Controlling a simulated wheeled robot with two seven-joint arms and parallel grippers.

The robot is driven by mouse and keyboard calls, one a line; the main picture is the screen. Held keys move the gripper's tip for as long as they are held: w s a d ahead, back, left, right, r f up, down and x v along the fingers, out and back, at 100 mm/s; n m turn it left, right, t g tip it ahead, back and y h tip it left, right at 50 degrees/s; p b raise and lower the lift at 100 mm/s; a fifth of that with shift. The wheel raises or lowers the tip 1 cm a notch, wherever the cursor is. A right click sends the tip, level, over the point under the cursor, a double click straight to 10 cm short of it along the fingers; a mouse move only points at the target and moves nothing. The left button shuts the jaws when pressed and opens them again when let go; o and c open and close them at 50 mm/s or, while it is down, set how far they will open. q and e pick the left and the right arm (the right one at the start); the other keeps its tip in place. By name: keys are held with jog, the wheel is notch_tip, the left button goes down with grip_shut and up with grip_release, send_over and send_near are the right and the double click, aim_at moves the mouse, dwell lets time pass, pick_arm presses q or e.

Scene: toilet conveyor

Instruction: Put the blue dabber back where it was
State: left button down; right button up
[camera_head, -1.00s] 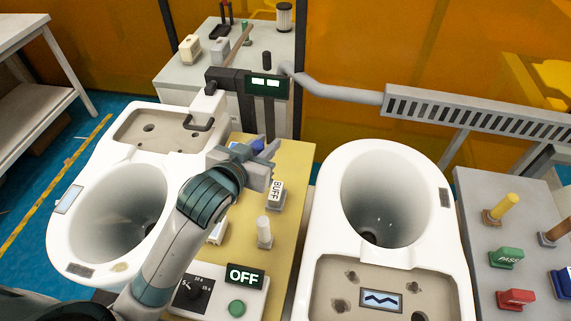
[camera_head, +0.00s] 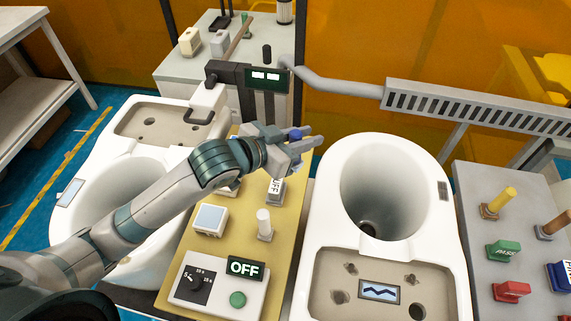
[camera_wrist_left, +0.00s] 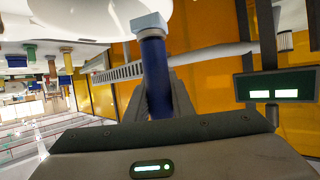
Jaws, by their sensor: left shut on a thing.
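My left gripper (camera_head: 300,147) is shut on the blue dabber (camera_head: 295,134) and holds it above the far right part of the tan board (camera_head: 250,250). In the head view only a small blue part of the dabber shows; the fingers hide the rest. In the left wrist view the dabber (camera_wrist_left: 156,77) is a dark blue handle between the fingers, with a pale square block (camera_wrist_left: 149,25) at its far end. The pale end looks free of contact, though its height above surfaces is unclear. My right gripper is not in view.
On the tan board stand a white peg (camera_head: 264,224), a BUFF block (camera_head: 276,190), a block with a pale top (camera_head: 210,219) and an OFF control box (camera_head: 238,300). A white toilet (camera_head: 335,240) stands right. A grey table (camera_head: 475,255) holds coloured dabbers and stamps.

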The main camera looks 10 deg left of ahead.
pick_arm(q)
jog(key=shift+f, duration=0.6)
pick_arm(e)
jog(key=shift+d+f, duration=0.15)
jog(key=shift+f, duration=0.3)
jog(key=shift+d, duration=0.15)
